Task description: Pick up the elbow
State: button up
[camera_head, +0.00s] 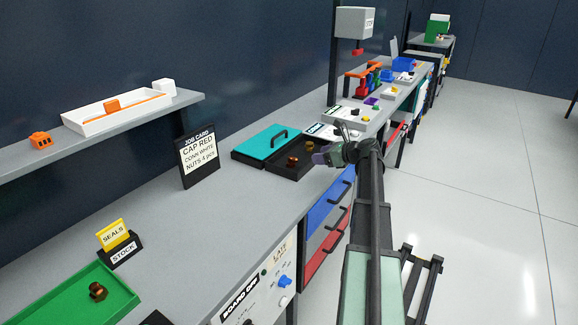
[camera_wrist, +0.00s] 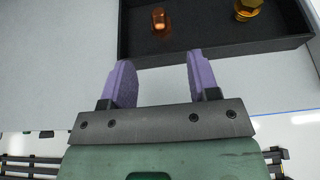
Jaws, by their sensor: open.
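My gripper (camera_wrist: 158,78) is open and empty, its two purple fingers apart at the near edge of a black tray (camera_wrist: 205,36). In the tray lie a small copper-brown fitting (camera_wrist: 159,20), ahead of the gap between the fingers, and a brass fitting with a hex part (camera_wrist: 247,9) to the right, cut by the frame's edge. In the head view my gripper (camera_head: 322,156) is beside the tray's right end, near the copper fitting (camera_head: 292,161) and the brass one (camera_head: 309,146). A brown fitting (camera_head: 97,291) lies in a green tray (camera_head: 60,298). I cannot tell which is the elbow.
A job card (camera_head: 198,155) stands on the grey bench. A shelf (camera_head: 100,125) holds a white tray (camera_head: 85,118).

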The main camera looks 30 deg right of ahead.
aim_at(296, 158)
jog(key=b+x, duration=0.2)
jog(key=x, duration=0.3)
jog(key=shift+w+a+f, duration=0.1)
jog(key=shift+a+f, duration=0.05)
jog(key=shift+f, duration=0.15)
jog(key=shift+w+a, duration=0.1)
jog(key=b+x, duration=0.2)
jog(key=x, duration=0.2)
jog(key=shift+w+f, duration=0.25)
jog(key=shift+f, duration=0.05)
jog(key=shift+w+a, duration=0.15)
jog(key=shift+w, duration=0.1)
jog(key=shift+r, duration=0.1)
jog(key=c, duration=1)
notch_tip(296, 158, up, 20)
jog(key=p, duration=2)
